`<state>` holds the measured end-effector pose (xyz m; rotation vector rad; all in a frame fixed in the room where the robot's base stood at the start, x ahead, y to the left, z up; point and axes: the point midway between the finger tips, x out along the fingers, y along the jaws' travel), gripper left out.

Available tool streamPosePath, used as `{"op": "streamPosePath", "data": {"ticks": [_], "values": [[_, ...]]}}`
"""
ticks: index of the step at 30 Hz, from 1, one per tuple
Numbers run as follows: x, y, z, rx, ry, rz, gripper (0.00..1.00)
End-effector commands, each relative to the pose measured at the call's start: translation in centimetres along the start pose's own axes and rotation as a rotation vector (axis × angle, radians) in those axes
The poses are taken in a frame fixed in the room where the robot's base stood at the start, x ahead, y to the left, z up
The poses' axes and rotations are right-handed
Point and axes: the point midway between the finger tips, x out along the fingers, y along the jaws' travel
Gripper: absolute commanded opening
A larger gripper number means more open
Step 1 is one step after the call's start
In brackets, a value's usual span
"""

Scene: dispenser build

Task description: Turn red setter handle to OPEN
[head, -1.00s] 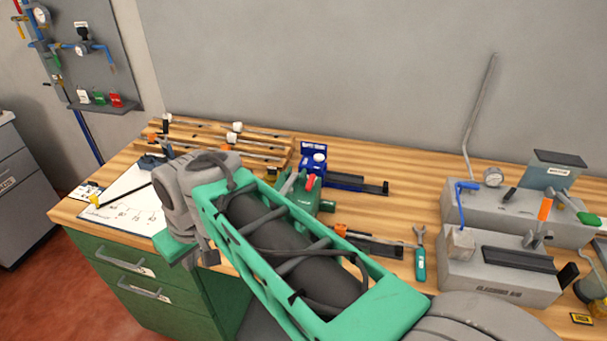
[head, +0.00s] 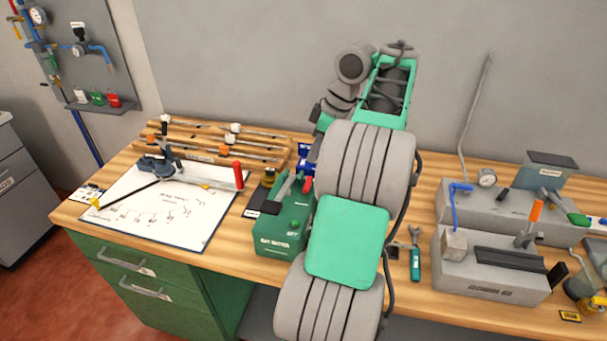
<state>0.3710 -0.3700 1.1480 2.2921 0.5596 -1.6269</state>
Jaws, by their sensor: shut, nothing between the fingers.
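The green setter box (head: 280,243) stands near the front of the bench, just left of my arm. A short red handle (head: 307,186) shows at its top right, beside a grey lever (head: 287,184) that tilts up. The handle's markings are too small to read, so I cannot tell its setting. My arm covers the area just right of the box. My gripper (head: 318,114) hangs at the wrist above and behind the box, partly hidden by my arm; it is shut and empty, apart from the red handle.
A white sheet (head: 160,215) with a red-handled tool (head: 239,175) lies left of the box. Wooden racks (head: 200,140) are behind it. A blue device (head: 304,153) is partly hidden by my arm.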

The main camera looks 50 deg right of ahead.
Motion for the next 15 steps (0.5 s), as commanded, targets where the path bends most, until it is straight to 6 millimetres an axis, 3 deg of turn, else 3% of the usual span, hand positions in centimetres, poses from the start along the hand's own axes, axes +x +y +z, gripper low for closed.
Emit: {"op": "streamPosePath", "data": {"ticks": [15], "values": [[9.2, 0.0, 0.1, 0.0, 0.001, 0.0, 0.0]]}}
